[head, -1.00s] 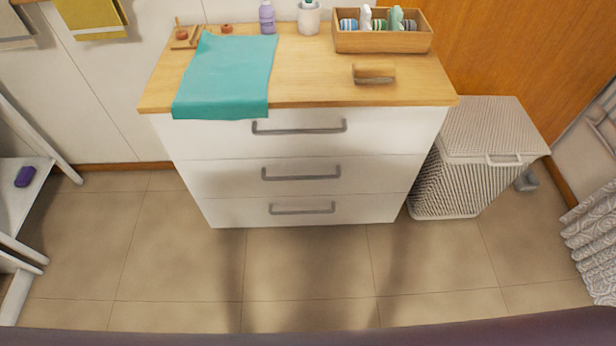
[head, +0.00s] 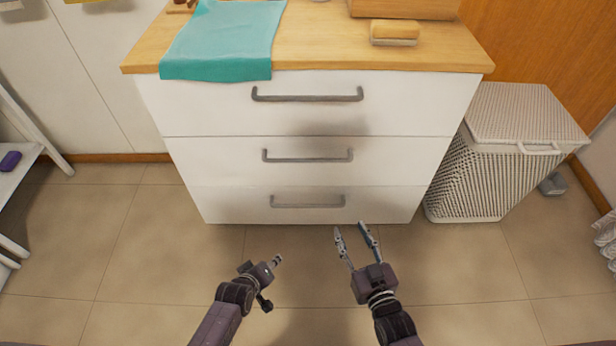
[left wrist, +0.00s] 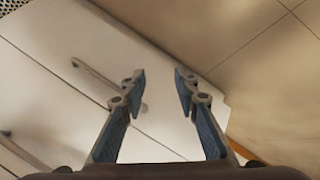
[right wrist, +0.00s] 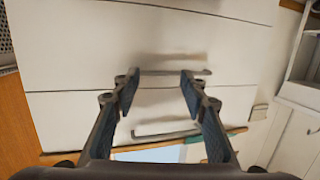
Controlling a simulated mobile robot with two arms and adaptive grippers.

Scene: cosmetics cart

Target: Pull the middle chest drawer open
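The middle drawer (head: 400,160) of the white chest is closed, with a grey bar handle (head: 307,157) across its front. My right gripper (head: 353,230) is open and empty, held in front of the chest with its fingers pointing toward it. In the right wrist view, turned upside down, a handle (right wrist: 195,73) shows beyond and between the open fingertips (right wrist: 159,84), apparently not gripped. My left gripper (head: 268,270) is lower and to the left. In the left wrist view its fingers (left wrist: 160,84) are apart and empty, with drawer handles (left wrist: 95,79) off to the left.
The top drawer handle (head: 307,96) and bottom drawer handle (head: 307,202) sit above and below; both drawers are closed. A wicker hamper (head: 500,150) stands right. Floor in front is clear.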

